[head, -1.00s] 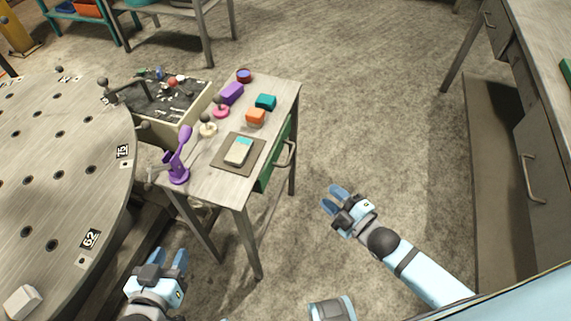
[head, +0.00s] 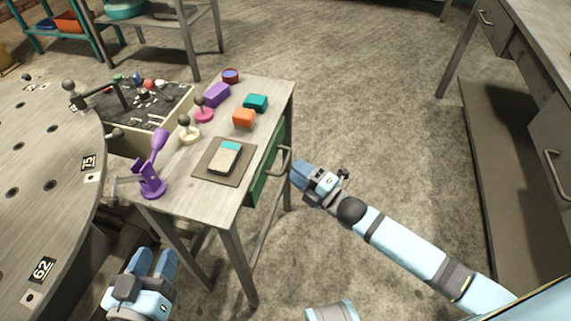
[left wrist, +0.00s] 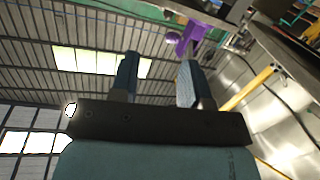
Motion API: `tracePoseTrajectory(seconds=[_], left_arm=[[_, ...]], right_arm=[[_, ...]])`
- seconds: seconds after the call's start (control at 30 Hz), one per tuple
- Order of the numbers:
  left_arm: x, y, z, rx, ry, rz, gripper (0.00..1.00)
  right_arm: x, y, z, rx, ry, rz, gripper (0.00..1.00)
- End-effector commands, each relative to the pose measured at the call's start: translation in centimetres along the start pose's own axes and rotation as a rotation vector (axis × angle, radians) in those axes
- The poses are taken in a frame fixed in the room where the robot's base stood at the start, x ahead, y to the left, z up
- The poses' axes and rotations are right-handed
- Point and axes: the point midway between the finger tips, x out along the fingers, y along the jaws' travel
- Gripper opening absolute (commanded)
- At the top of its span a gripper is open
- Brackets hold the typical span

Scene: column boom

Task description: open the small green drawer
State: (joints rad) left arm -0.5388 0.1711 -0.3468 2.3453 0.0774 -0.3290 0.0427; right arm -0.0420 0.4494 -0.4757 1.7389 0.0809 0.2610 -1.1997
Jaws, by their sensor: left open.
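The small green drawer (head: 266,172) is set in the right side of a small grey wooden table (head: 207,205). Its front looks flush with the table, and it has a metal bar handle (head: 284,161). My right gripper (head: 297,170) is at the right of the handle, fingertips close to it. I cannot tell whether they touch it or how far apart they are. My left gripper (head: 154,259) is open and empty, low in front of the table, away from the drawer. Its two spread fingers also show in the left wrist view (left wrist: 157,78).
On the table are a purple stand (head: 152,180), a mat (head: 209,176) with a small device, and several coloured blocks and knobs. A round table (head: 50,190) with holes is at the left. A grey cabinet (head: 540,120) is at the right. Floor between is clear.

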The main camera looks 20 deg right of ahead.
Motion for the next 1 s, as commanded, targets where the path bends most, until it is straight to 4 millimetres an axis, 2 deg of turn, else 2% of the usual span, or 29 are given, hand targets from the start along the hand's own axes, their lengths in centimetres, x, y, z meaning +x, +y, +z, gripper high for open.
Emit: tracePoseTrajectory(seconds=[0.1,0.23,0.4,0.63,0.67,0.8,0.83,1.0], left_arm=[[0.2,0.3,-0.6,-0.004,0.037,0.013,0.43],[0.3,0.7,-1.2,-0.008,0.067,0.024,0.43],[0.3,0.8,-1.4,-0.013,0.078,0.029,0.43],[0.2,0.9,-1.6,-0.012,0.084,0.03,0.43],[0.2,0.9,-1.6,-0.012,0.084,0.03,0.43],[0.2,0.8,-1.6,-0.01,0.083,0.031,0.43],[0.2,0.8,-1.6,-0.01,0.083,0.031,0.43],[0.2,0.8,-1.6,-0.008,0.083,0.031,0.43]], right_arm=[[2.2,-0.1,0.0,-0.001,0.001,0.001,0.37],[3.6,-0.1,0.1,0.001,-0.001,0.0,0.37],[4.4,-0.1,0.0,0.0,0.0,-0.002,0.37],[4.5,0.0,0.0,0.0,0.0,-0.002,0.37],[4.5,-0.1,0.0,0.0,0.0,-0.002,0.35],[4.4,-0.1,0.0,0.0,0.0,-0.002,0.03],[4.4,-0.1,0.0,0.0,0.0,-0.002,0.0],[4.4,0.0,0.0,0.0,-0.001,-0.002,0.0]])
